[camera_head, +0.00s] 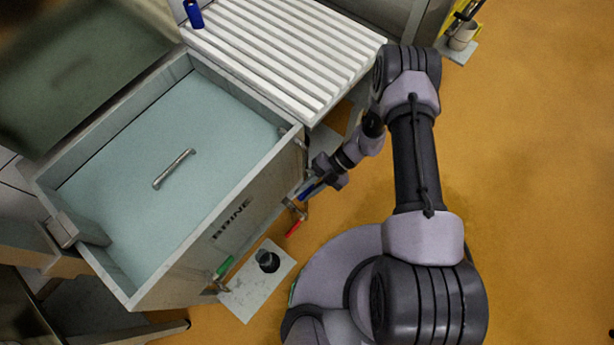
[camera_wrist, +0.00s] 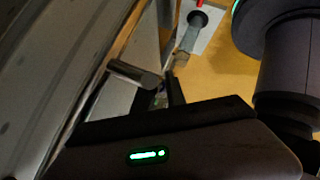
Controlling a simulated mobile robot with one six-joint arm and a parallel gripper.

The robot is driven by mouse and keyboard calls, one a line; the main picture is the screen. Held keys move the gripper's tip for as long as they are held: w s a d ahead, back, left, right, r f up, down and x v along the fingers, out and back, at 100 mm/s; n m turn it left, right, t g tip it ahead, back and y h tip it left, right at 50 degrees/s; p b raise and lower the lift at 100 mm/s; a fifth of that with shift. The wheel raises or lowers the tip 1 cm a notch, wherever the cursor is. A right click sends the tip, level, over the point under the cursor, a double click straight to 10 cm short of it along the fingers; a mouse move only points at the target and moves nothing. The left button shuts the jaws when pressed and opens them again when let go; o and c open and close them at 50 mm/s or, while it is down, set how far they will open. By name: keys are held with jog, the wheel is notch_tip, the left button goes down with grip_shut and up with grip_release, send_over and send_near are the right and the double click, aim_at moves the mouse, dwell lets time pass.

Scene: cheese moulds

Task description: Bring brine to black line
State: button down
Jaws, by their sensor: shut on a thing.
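The brine tank (camera_head: 248,203) is an open grey box lettered BRINE, filled with pale blue-green brine (camera_head: 120,195). A thin dark line (camera_head: 125,122) runs along its far inner wall, close to the brine surface. On the tank's near side are a blue handle (camera_head: 313,188), a red handle (camera_head: 293,228) and a green handle (camera_head: 223,267). My gripper (camera_head: 316,180) is at the tank's right corner, shut on the blue handle. In the wrist view my gripper (camera_wrist: 168,96) is dark, and its grip is mostly hidden.
A metal rod (camera_head: 174,170) lies at the brine surface. A ribbed white board (camera_head: 285,45) adjoins the tank, with a blue object (camera_head: 193,14) on it. A pale plate with a dark round opening (camera_head: 245,293) lies below the green handle.

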jog(key=shift+r+m+g+y+b, duration=0.3)
jog(key=shift+r+g+y+b, duration=0.35)
jog(key=shift+b, duration=0.7)
jog(key=shift+y, duration=0.25)
jog(key=c, duration=1.4)
grip_release()
jog(key=shift+o, duration=0.2)
jog(key=p+v, duration=0.2)
jog(key=v, duration=1.5)
jog(key=shift+w+p, duration=0.2)
jog(key=shift+p, duration=0.15)
jog(key=shift+r, duration=0.1)
